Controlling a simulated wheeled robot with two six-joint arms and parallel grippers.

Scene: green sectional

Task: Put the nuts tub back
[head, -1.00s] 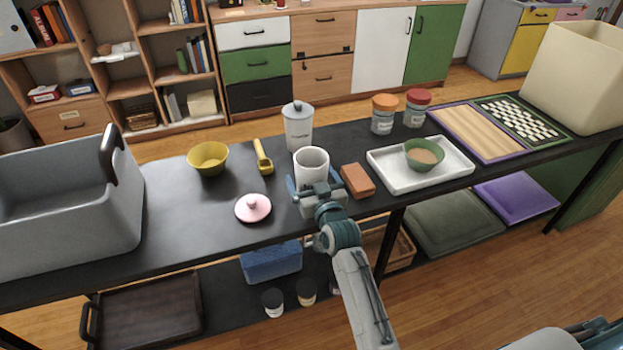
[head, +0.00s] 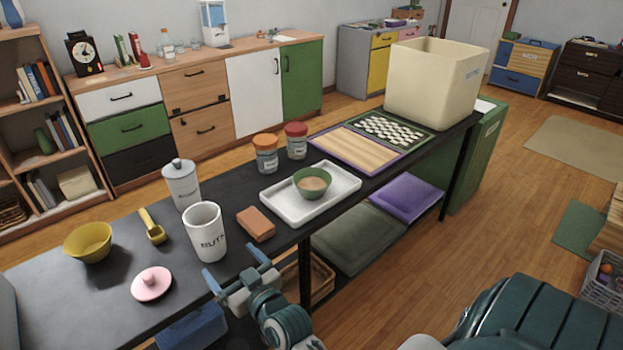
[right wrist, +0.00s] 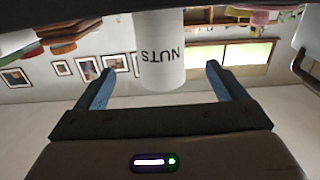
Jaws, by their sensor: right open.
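The nuts tub (head: 206,236) is a white open-topped cylinder lettered NUTS, standing upright on the black tabletop. A pink round lid (head: 151,283) with a knob lies beside it on the left. My right gripper (head: 234,267) is open and empty at the table's front edge, in front of the tub and apart from it. In the right wrist view the picture is upside down, and the tub (right wrist: 160,62) shows beyond and between the two blue fingers of the right gripper (right wrist: 159,73). My left gripper is not in view.
Near the tub are a lidded white canister (head: 182,185), a brown block (head: 256,223), a yellow scoop (head: 152,228) and a yellow bowl (head: 88,242). A white tray (head: 334,196) with a green bowl (head: 313,182), two jars and a cream bin (head: 430,85) stand farther right.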

